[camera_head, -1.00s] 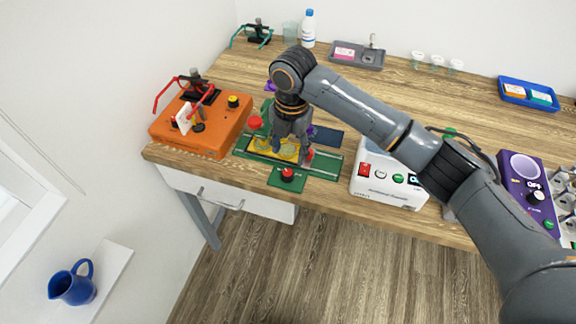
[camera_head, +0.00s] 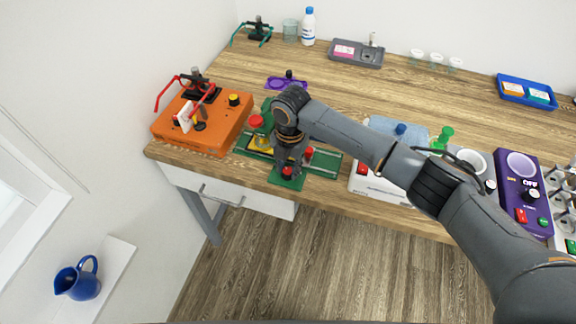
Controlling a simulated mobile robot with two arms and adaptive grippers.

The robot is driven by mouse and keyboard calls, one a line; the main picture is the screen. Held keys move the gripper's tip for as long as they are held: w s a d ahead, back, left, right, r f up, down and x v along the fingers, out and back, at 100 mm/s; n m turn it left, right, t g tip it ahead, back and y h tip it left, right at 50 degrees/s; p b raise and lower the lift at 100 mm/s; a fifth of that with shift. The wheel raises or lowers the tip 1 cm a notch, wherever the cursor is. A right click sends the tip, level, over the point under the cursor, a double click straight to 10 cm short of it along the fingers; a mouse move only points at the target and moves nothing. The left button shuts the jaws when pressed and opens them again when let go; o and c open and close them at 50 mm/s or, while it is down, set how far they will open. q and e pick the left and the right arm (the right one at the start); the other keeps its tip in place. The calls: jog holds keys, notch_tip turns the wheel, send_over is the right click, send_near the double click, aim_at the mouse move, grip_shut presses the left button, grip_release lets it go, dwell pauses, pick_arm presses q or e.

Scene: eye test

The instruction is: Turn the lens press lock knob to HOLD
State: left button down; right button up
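The green lens press (camera_head: 326,164) lies near the front edge of the table, with a yellow part (camera_head: 262,143) on it. A red knob (camera_head: 287,171) sits on the small green plate (camera_head: 284,182) at its front; this looks like the lock knob, but its marks are too small to read. My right gripper (camera_head: 291,166) points down right over this knob, with its fingers apart and the red showing between them. I cannot tell whether they touch it. A second red knob (camera_head: 255,121) and a red piece (camera_head: 309,153) are close by. My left gripper is not in view.
An orange box (camera_head: 215,125) with a red-armed clamp stands left of the press. A white device (camera_head: 362,185) stands to the right, partly behind my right arm, and a purple device (camera_head: 518,188) further right. A purple holder (camera_head: 287,83) lies behind.

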grip_shut()
jog(key=m+p, duration=0.2)
jog(key=shift+r+m, duration=0.2)
jog(key=shift+m, duration=0.2)
jog(key=m+p, duration=0.3)
jog(key=m, duration=0.2)
jog(key=shift+p, duration=0.4)
jog(key=m+p, duration=0.3)
jog(key=m, duration=0.2)
jog(key=shift+m, duration=0.4)
jog(key=shift+f+m+h+p, duration=0.1)
jog(key=shift+m+h+p, duration=0.2)
jog(key=shift+m+p, duration=1.25)
jog(key=shift+m+b, duration=0.6)
jog(key=shift+m, duration=0.25)
jog(key=shift+a, duration=0.1)
